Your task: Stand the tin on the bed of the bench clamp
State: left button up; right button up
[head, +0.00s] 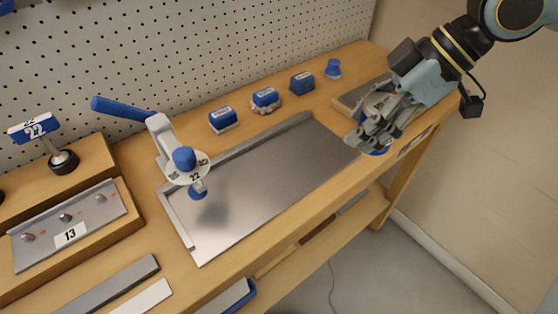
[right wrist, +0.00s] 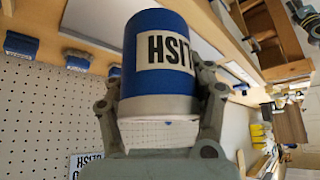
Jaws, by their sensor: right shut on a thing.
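The tin (right wrist: 157,70) is blue with a white label in the right wrist view, with a pale band at its near end. My right gripper (head: 366,138) is shut on it, with one finger on each side. In the head view the gripper hides most of the tin, and only a bit of blue (head: 377,152) shows under the fingers. They are near the right end of the bench clamp's grey metal bed (head: 290,175). The bench clamp (head: 160,137) has a blue lever and a blue pressing foot over the bed's left part. The bed is bare. My left gripper is not in view.
Several small blue items (head: 265,99) stand along the back of the bench by the pegboard (head: 230,50). A grey tray (head: 352,98) lies beyond the bed's right end. The bench's front edge is close.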

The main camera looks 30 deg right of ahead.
jog(key=w+a+f+b, duration=0.2)
jog(key=w+b, duration=0.1)
jog(key=w+a+f+b, duration=0.4)
jog(key=w+b, duration=0.1)
jog(key=shift+w+a+f+b, duration=0.3)
jog(key=shift+w+a+b, duration=0.05)
jog(key=shift+a, duration=0.05)
notch_tip(320, 180, down, 4)
jog(key=shift+f+b, duration=0.15)
jog(key=shift+b, duration=0.25)
jog(key=o, duration=1.5)
jog(key=shift+c, duration=0.2)
